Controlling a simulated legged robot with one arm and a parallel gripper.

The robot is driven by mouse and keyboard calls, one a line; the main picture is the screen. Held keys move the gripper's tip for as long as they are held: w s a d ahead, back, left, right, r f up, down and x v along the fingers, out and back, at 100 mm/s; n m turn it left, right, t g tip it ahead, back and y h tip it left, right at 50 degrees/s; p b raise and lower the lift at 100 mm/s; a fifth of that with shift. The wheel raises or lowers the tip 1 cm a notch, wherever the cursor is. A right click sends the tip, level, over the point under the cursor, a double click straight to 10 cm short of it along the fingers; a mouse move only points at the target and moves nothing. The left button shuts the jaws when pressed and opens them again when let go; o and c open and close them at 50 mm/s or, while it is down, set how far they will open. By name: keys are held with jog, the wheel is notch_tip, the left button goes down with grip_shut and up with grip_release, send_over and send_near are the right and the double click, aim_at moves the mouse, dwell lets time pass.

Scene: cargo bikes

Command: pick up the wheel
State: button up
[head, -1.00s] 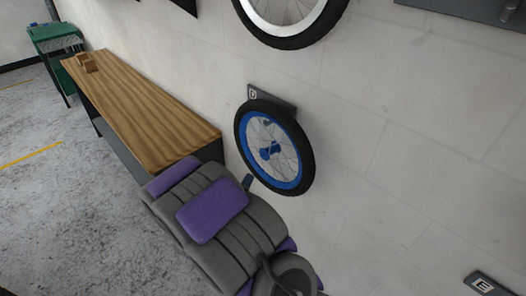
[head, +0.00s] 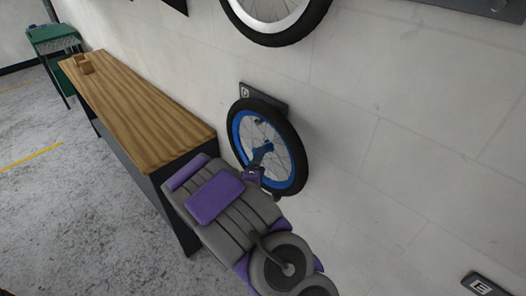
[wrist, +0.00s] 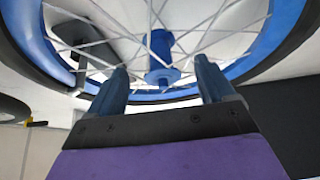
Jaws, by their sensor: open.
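The wheel (head: 284,172) has a black tyre, a blue rim, a blue hub and thin spokes. It hangs upright on the wall at a dark bracket (head: 262,97). In the wrist view the wheel's blue rim (wrist: 260,62) fills the upper part, with the hub (wrist: 162,58) near the middle. My gripper (wrist: 162,80) is open, its two blue fingers apart at the lower rim and spokes, on either side of the hub's line. I cannot tell whether they touch the wheel. In the head view my gripper (head: 258,166) overlaps the wheel's lower left, and my arm hides part of the rim.
A wooden bench (head: 135,110) runs along the wall to the left, with a small wooden item (head: 82,64) on it. Another wheel (head: 275,35) with a pale rim hangs above. A green cart (head: 55,42) stands far left. The floor left of the bench is clear.

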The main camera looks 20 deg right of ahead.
aim_at(267, 149)
jog(key=b+x, duration=0.1)
jog(key=x, duration=0.7)
jog(key=shift+d+f, duration=0.15)
jog(key=shift+d, duration=0.05)
jog(key=shift+a, duration=0.95)
jog(key=shift+c, duration=0.4)
jog(key=shift+a, duration=0.55)
jog(key=c, duration=0.3)
jog(key=shift+d, duration=1.1)
jog(key=c, duration=0.6)
jog(key=shift+a, duration=0.15)
jog(key=c, duration=0.3)
jog(key=shift+a, duration=0.35)
grip_shut()
